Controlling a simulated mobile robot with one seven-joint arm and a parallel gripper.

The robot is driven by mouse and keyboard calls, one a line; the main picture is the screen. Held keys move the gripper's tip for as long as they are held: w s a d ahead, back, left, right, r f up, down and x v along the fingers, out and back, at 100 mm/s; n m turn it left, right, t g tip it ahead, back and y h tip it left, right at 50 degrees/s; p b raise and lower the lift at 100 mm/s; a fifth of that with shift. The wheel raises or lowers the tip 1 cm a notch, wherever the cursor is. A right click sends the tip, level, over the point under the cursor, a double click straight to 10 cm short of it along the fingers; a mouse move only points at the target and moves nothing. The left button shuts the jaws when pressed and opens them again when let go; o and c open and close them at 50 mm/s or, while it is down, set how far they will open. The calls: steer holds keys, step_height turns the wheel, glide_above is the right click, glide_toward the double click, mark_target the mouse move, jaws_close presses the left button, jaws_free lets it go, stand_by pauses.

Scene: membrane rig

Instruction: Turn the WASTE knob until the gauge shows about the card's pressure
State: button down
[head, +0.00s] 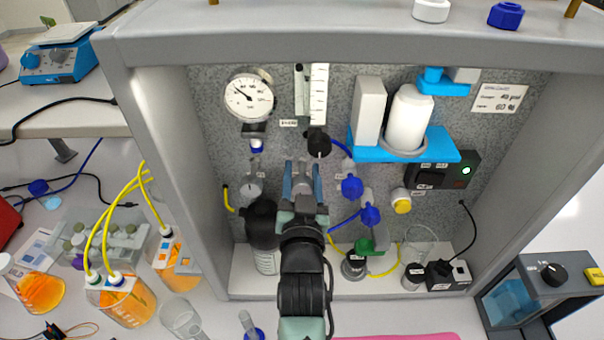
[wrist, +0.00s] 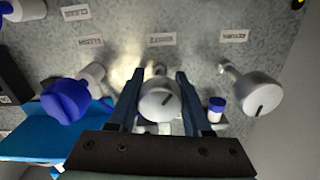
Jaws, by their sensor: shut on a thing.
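My gripper (head: 302,182) is inside the rig with its blue fingers on either side of a grey round knob. The white card (head: 498,97) at the upper right has small print, seemingly 40 and 60.
In the wrist view a blue knob (wrist: 68,100) is left of the held knob and another grey knob (wrist: 258,94) is right. A black-capped bottle (head: 262,226) stands close left of my arm. A blue bracket (head: 440,147) holds a white cylinder (head: 408,118).

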steer(key=m+b, duration=0.2)
steer(key=m, duration=0.4)
steer(key=shift+f+m+b, duration=0.15)
steer(key=shift+m+b, duration=0.15)
steer(key=shift+b, duration=0.1)
steer(key=m+b, duration=0.2)
steer(key=m, duration=0.4)
steer(key=shift+m, duration=0.3)
steer(key=shift+c, duration=1.6)
jaws_free()
steer(key=s+b, duration=0.4)
steer(key=s, duration=0.9)
